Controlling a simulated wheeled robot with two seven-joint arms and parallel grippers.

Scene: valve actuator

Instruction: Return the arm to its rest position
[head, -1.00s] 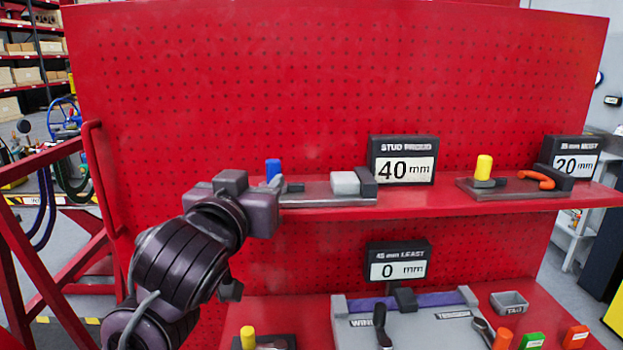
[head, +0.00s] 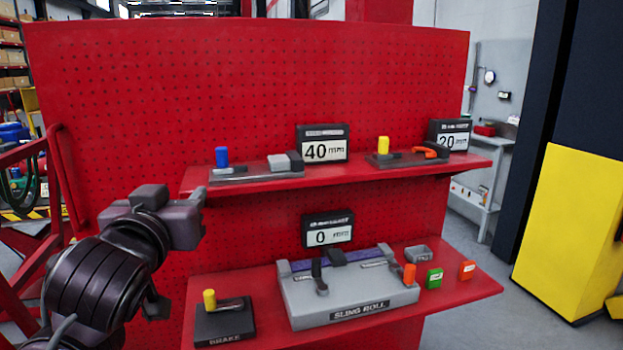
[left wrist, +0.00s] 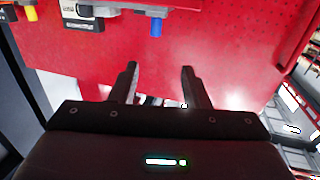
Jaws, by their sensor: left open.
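My left arm comes in from the left in the head view, bent in front of the red pegboard (head: 250,80). My left gripper is at its far end, left of the upper shelf, and its fingers hardly show there. In the left wrist view the left gripper (left wrist: 159,80) has two dark fingers wide apart with nothing between them. A blue-handled lever (head: 221,157) stands upright on the upper shelf, apart from the gripper; its blue handle also shows in the left wrist view (left wrist: 156,28). My right gripper is not in view.
The upper shelf (head: 240,186) also bears a yellow-handled lever (head: 383,146) and displays reading 40 mm (head: 322,150) and 20 mm (head: 453,142). Below are the brake lever block (head: 225,325), the grey sling roll unit (head: 350,302) and a 0 mm display (head: 328,236). A red rail (head: 62,180) stands left.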

